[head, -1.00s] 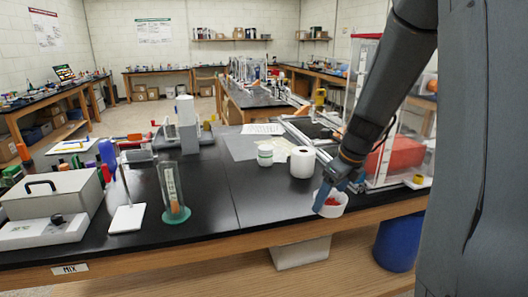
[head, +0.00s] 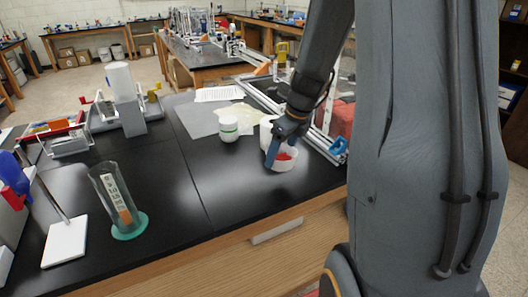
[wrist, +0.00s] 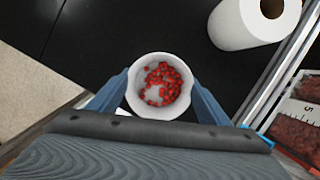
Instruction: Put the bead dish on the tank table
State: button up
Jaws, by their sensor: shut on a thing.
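The bead dish (wrist: 140,107) is a small white round dish with red beads in it. In the wrist view my gripper (wrist: 162,92) has its two blue fingers on opposite sides of the dish, shut on it. In the head view my gripper (head: 274,152) reaches down over the dish (head: 284,165), near the front right of the black bench. Whether the dish touches the bench top cannot be told. No table in view is marked as the tank table.
A white roll (wrist: 248,18) and a lidded white jar (head: 229,129) stand behind the dish. A metal extrusion frame (head: 322,145) lies to its right. A clear cylinder on a green base (head: 129,226) stands at front left. Bare bench lies between.

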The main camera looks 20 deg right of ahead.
jog(key=shift+f, duration=3.2)
jog(key=shift+f, duration=0.15)
jog(key=o, duration=1.1)
